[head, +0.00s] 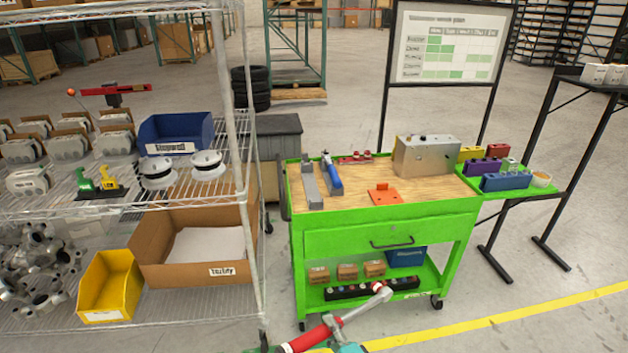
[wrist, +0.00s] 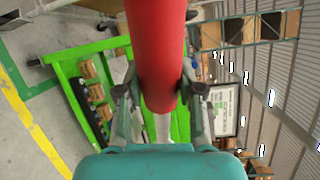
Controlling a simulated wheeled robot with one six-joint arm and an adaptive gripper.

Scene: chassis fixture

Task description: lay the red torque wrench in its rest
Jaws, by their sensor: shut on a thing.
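The red torque wrench (head: 308,338) is at the bottom of the head view, in front of the green cart, with its grey head (head: 380,291) pointing up and right. My teal gripper (head: 347,348) is partly cut off there. In the wrist view, my gripper (wrist: 160,94) is shut on the wrench's red handle (wrist: 155,45), one finger on each side. On the cart top, a long grey rest (head: 311,188) lies at the left and looks empty. Beside it, a blue-handled tool (head: 334,178) lies in a similar grey holder.
The green cart (head: 340,243) also bears a metal box (head: 427,156), an orange-red bracket (head: 384,194) and a small red holder (head: 355,158). A wire shelf (head: 235,200) stands close on its left. A green side tray (head: 515,192) holds coloured blocks.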

